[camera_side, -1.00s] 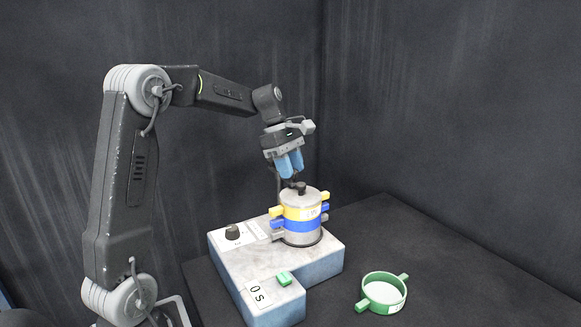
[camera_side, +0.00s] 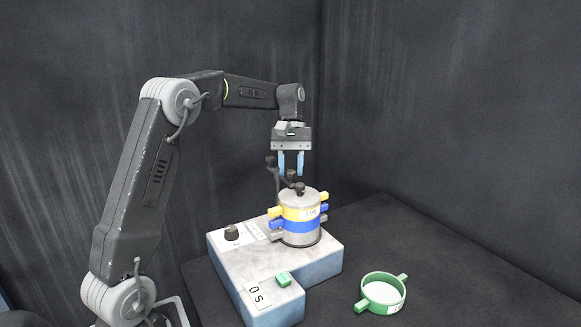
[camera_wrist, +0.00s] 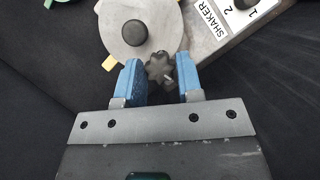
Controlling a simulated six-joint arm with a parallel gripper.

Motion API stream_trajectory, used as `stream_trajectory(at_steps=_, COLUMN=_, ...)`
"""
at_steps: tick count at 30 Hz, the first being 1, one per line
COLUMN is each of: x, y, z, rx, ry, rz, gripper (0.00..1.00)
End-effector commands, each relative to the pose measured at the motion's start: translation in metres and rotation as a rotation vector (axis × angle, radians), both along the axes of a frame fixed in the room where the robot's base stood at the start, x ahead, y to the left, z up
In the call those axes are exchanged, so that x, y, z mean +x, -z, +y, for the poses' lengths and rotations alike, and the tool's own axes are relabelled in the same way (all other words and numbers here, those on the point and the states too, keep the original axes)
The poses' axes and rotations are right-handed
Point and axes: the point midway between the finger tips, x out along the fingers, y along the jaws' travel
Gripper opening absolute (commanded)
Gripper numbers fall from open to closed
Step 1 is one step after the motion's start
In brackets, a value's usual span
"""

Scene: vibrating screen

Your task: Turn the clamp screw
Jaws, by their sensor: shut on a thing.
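The clamp screw (camera_wrist: 160,69) has a dark star-shaped knob and shows between the blue fingers of my gripper (camera_wrist: 161,82) in the wrist view. My gripper is shut on that knob. In the side view my gripper (camera_side: 291,165) points straight down above the sieve stack, beside the dark clamp post (camera_side: 277,185). The stack has a grey lid (camera_side: 311,194) with a dark centre knob (camera_side: 299,188), a yellow ring (camera_side: 298,214) and a blue ring (camera_side: 299,226). Exact finger contact is hard to see from the side.
The stack stands on the shaker base (camera_side: 225,255), which carries a black dial (camera_side: 232,233), a green button (camera_side: 283,279) and a "0 s" display (camera_side: 258,295). A green-rimmed sieve (camera_side: 382,306) lies on the dark table at right. The table behind it is clear.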

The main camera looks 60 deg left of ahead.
Motion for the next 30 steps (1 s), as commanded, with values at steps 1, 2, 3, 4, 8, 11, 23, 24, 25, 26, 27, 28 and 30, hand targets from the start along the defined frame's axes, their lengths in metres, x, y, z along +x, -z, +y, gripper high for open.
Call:
stream_trajectory(at_steps=1, x=0.0009, y=-0.0005, z=-0.0003, rx=0.002, ry=0.047, rz=-0.001, gripper=0.1)
stream_trajectory(at_steps=2, x=0.0011, y=-0.0004, z=-0.0005, rx=0.001, ry=0.075, rz=-0.002, gripper=0.1)
stream_trajectory(at_steps=3, x=0.0013, y=-0.0006, z=-0.0007, rx=0.001, ry=0.114, rz=-0.002, gripper=0.1)
stream_trajectory(at_steps=4, x=0.0013, y=-0.0008, z=-0.0008, rx=0.002, ry=0.143, rz=-0.002, gripper=0.1)
stream_trajectory(at_steps=8, x=0.0018, y=-0.0008, z=-0.0011, rx=0.002, ry=0.266, rz=-0.002, gripper=0.1)
stream_trajectory(at_steps=11, x=0.002, y=-0.0006, z=-0.0016, rx=0.001, ry=0.36, rz=-0.001, gripper=0.1)
stream_trajectory(at_steps=23, x=0.0026, y=-0.0011, z=-0.0032, rx=0.002, ry=0.737, rz=-0.002, gripper=0.1)
stream_trajectory(at_steps=24, x=0.0027, y=-0.0012, z=-0.0034, rx=0.002, ry=0.773, rz=-0.003, gripper=0.1)
stream_trajectory(at_steps=25, x=0.0026, y=-0.0011, z=-0.0035, rx=0.002, ry=0.798, rz=-0.001, gripper=0.1)
stream_trajectory(at_steps=26, x=0.0027, y=-0.0011, z=-0.0037, rx=0.002, ry=0.823, rz=-0.002, gripper=0.1)
stream_trajectory(at_steps=27, x=0.0027, y=-0.0011, z=-0.004, rx=0.002, ry=0.856, rz=-0.003, gripper=0.1)
stream_trajectory(at_steps=28, x=0.0027, y=-0.0012, z=-0.0041, rx=0.002, ry=0.88, rz=-0.003, gripper=0.1)
stream_trajectory(at_steps=30, x=0.0026, y=-0.0011, z=-0.0041, rx=0.002, ry=0.929, rz=-0.002, gripper=0.1)
